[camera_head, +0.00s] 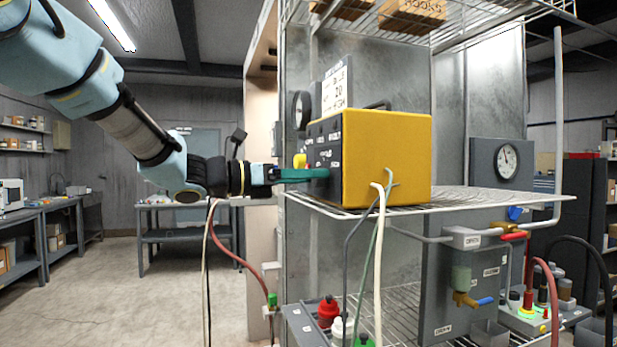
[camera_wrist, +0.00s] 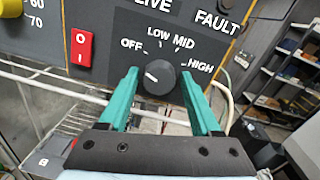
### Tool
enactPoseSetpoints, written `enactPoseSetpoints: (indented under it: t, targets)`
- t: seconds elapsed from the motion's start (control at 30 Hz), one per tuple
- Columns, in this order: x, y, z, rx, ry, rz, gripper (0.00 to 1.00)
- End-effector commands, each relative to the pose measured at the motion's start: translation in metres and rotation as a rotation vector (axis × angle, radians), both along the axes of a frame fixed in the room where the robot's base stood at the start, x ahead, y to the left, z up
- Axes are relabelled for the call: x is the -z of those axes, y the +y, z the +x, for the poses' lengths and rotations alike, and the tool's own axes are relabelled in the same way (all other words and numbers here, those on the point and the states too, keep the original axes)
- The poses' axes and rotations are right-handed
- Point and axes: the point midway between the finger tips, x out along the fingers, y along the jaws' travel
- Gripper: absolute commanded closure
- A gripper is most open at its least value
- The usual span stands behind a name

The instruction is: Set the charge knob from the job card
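The charge knob (camera_wrist: 161,78) is a round black knob on the dark panel of the yellow box (camera_head: 388,158). Labels OFF, LOW, MID and HIGH arc above it. Its white mark points up and left, roughly toward OFF. My gripper (camera_wrist: 160,73) has its teal fingers on either side of the knob, with a narrow gap showing at each side; it is open. In the head view my gripper (camera_head: 322,174) reaches the panel from the left and hides the knob. The job card (camera_head: 337,90) stands above the box; I read 20 and HIGH, with BLUE less clear above.
A red rocker switch (camera_wrist: 82,48) sits left of the knob. The box stands on a wire shelf (camera_head: 480,203), with cables (camera_head: 379,255) hanging in front. A round gauge (camera_head: 506,158) and valves with a red handle (camera_head: 513,236) are at right. Open floor lies left.

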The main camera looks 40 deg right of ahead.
Motion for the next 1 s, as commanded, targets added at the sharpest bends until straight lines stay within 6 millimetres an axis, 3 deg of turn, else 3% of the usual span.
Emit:
enactPoseSetpoints:
  t: [0.07, 0.53, 1.0]
  targets:
    - [0.0000, 0.0002, 0.0001, 0.000, 0.000, 0.000, 0.45]
    - [0.0000, 0.0003, 0.0002, -0.001, 0.000, 0.000, 0.98]
    - [0.0049, 0.0003, -0.0001, -0.001, -0.085, -0.034, 1.00]
